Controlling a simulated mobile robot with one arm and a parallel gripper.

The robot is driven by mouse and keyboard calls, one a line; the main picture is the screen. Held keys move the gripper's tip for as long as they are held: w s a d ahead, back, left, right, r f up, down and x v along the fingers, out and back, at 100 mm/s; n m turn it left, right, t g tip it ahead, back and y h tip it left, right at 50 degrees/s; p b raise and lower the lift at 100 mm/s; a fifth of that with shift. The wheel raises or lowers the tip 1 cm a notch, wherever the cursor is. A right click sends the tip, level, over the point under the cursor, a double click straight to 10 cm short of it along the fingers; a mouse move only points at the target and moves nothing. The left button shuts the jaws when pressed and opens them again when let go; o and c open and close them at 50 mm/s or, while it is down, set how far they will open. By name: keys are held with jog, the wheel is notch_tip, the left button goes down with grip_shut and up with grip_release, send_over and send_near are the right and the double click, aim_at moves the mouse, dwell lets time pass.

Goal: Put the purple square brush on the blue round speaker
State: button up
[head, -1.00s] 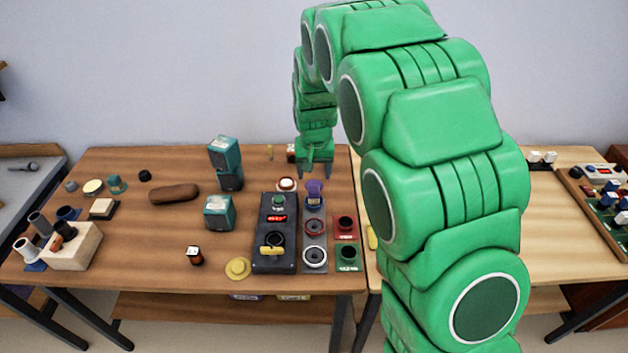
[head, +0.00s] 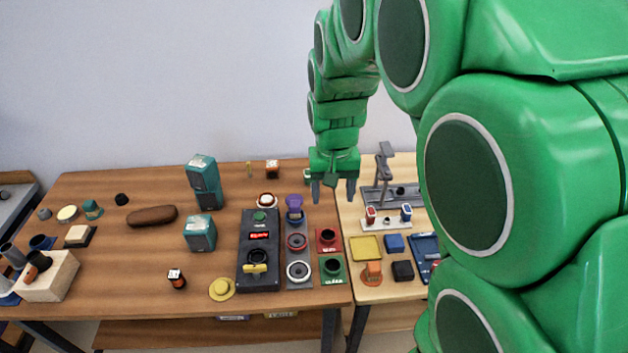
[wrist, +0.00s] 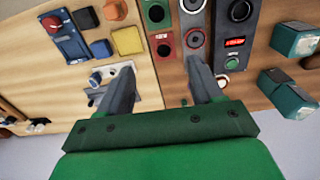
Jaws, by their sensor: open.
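A purple piece (head: 294,201), which looks like the brush, stands upright on the blue round speaker (head: 294,217) at the far end of a grey panel (head: 298,256). It is too small to tell whether it is square. My gripper (head: 333,190) is open and empty, raised to the right of the purple piece and apart from it. In the wrist view my spread fingers (wrist: 158,75) have nothing between them. The right finger there covers part of the grey panel, and I cannot make out the purple piece or blue speaker.
A red-ringed speaker (head: 297,241) and a white-ringed speaker (head: 298,271) share the panel. A black control box (head: 258,271) is left of it. Red (head: 329,240) and green (head: 333,269) blocks stand right. A grey stand (head: 384,165) rises on the right-hand table.

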jog(key=s+d+r+g, duration=0.1)
jog(key=s+d, duration=0.2)
jog(key=s, duration=1)
jog(key=s+d+r+g, duration=0.1)
jog(key=s+d+r, duration=0.1)
jog(key=s, duration=1.2)
jog(key=shift+s+d+r, duration=0.2)
jog(key=shift+d, duration=0.5)
